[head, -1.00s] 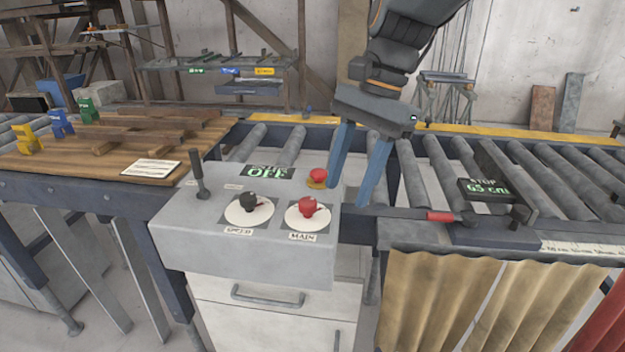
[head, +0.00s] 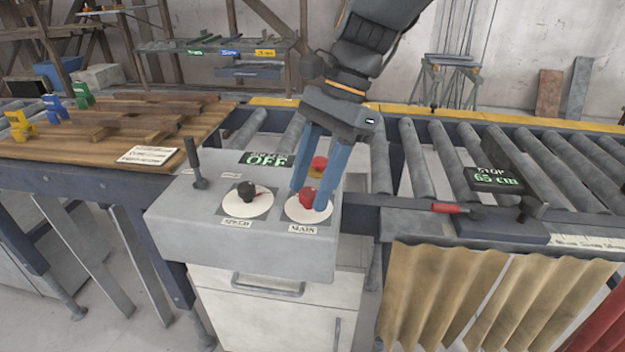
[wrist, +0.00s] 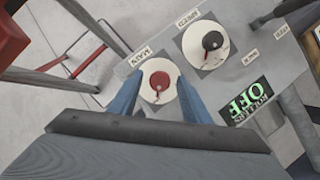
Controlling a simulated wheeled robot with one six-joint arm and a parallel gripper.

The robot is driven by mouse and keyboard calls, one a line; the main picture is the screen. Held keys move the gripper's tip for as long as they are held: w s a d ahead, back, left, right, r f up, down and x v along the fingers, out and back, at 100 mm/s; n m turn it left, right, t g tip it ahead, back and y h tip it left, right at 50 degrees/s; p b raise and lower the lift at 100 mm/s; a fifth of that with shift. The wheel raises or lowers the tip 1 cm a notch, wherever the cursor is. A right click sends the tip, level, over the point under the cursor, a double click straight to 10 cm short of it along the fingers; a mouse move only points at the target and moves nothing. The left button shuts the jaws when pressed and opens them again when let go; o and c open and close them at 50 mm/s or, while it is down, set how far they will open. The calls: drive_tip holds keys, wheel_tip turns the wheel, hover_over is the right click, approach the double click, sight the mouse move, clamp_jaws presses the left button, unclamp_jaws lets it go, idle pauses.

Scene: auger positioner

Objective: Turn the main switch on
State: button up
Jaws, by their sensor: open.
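The main switch (head: 306,198) is a red knob on a white round dial, with a MAIN label below it on the grey control box (head: 190,240). It also shows in the wrist view (wrist: 159,81), between the two blue fingers. My gripper (head: 315,200) is open, with one finger on each side of the red knob. I cannot tell whether the fingers touch it. The display (head: 266,159) on the box reads OFF, and it also shows in the wrist view (wrist: 246,102).
A black speed knob (head: 246,191) sits left of the main switch. A lever (head: 194,160) stands at the box's left, and a red button (head: 319,164) is behind the fingers. Roller conveyors (head: 460,150) lie to the right. A wooden table (head: 100,150) with several blocks is at left.

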drive_tip(key=shift+c, duration=0.2)
drive_tip(key=c, duration=1)
drive_tip(key=shift+n+p, duration=0.4)
drive_tip(key=shift+p, duration=0.05)
drive_tip(key=n+p, duration=0.1)
drive_tip(key=n+g+h+p, duration=0.1)
drive_tip(key=n+p, duration=0.1)
drive_tip(key=shift+a+r+n+p, duration=0.15)
drive_tip(key=shift+n+p, duration=0.15)
drive_tip(key=n+h+p, duration=0.1)
drive_tip(key=n, duration=0.1)
drive_tip(key=n+h+p, duration=0.1)
drive_tip(key=n+p, duration=0.1)
drive_tip(key=shift+w+a+n+g, duration=0.1)
drive_tip(key=shift+a+n+g, duration=0.05)
drive_tip(key=shift+n+g, duration=0.15)
drive_tip(key=n+h+p, duration=0.1)
drive_tip(key=n, duration=0.1)
drive_tip(key=n+p, duration=0.1)
drive_tip(key=n, duration=0.1)
drive_tip(key=shift+a+n+h, duration=0.2)
drive_tip(key=shift+n+h, duration=0.1)
drive_tip(key=shift+h, duration=0.1)
drive_tip(key=shift+a+n+t+h+p, duration=0.1)
drive_tip(key=shift+n+t+h+p, duration=0.35)
drive_tip(key=shift+n, duration=0.65)
drive_tip(key=shift+n+t+h+p, duration=0.2)
drive_tip(key=shift+n+p, duration=0.4)
drive_tip(key=shift+n, duration=0.5)
